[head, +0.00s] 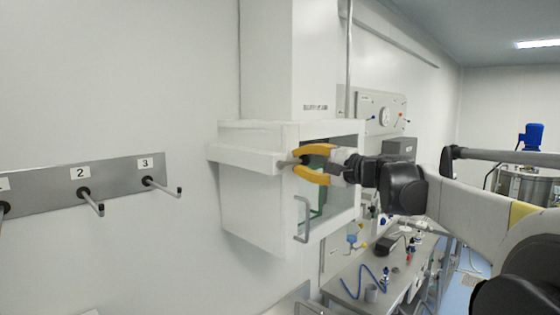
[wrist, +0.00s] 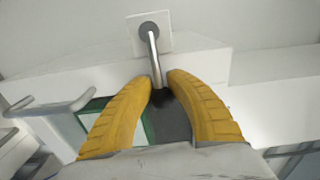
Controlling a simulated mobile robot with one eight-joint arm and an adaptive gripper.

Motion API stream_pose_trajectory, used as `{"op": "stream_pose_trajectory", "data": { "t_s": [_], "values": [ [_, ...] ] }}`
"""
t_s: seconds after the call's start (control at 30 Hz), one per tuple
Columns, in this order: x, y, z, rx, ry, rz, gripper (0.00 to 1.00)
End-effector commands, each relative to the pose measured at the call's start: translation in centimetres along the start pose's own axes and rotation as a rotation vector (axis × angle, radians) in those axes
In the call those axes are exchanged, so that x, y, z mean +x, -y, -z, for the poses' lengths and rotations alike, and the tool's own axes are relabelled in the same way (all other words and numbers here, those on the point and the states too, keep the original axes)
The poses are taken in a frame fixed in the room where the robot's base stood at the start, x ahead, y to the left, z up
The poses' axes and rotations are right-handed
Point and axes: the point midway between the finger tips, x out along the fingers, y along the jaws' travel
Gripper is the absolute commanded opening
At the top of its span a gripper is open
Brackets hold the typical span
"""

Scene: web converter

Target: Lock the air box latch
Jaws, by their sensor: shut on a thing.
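The air box (head: 250,205) is a white wall-mounted cabinet with a glazed front and a grey pull handle (head: 303,220). The latch (wrist: 153,58) is a thin metal lever on a dark round pivot, set on a small white square plate. In the wrist view the lever runs down from the pivot to between the yellow fingertips. My gripper (head: 299,163) is at the upper front edge of the air box and also shows in the wrist view (wrist: 160,82). It is shut on the lever's free end. In the head view the fingers partly hide the latch.
A grey rail with numbered hooks (head: 100,190) is on the wall to the left. A bench (head: 370,285) with tubing and fittings stands below right. A gauge panel (head: 382,115) is behind. The pull handle (wrist: 50,105) projects at left in the wrist view.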

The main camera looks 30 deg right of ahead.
Motion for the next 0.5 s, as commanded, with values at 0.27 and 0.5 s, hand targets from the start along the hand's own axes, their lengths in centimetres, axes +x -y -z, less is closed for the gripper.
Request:
{"op": "stream_pose_trajectory", "data": {
  "t_s": [0.27, 0.5],
  "values": [
    [-0.07, -0.44, 0.12, 0.057, -0.002, -0.002, 0.00],
    [-0.08, -0.53, 0.10, 0.062, -0.001, -0.004, 0.00]
  ]
}}
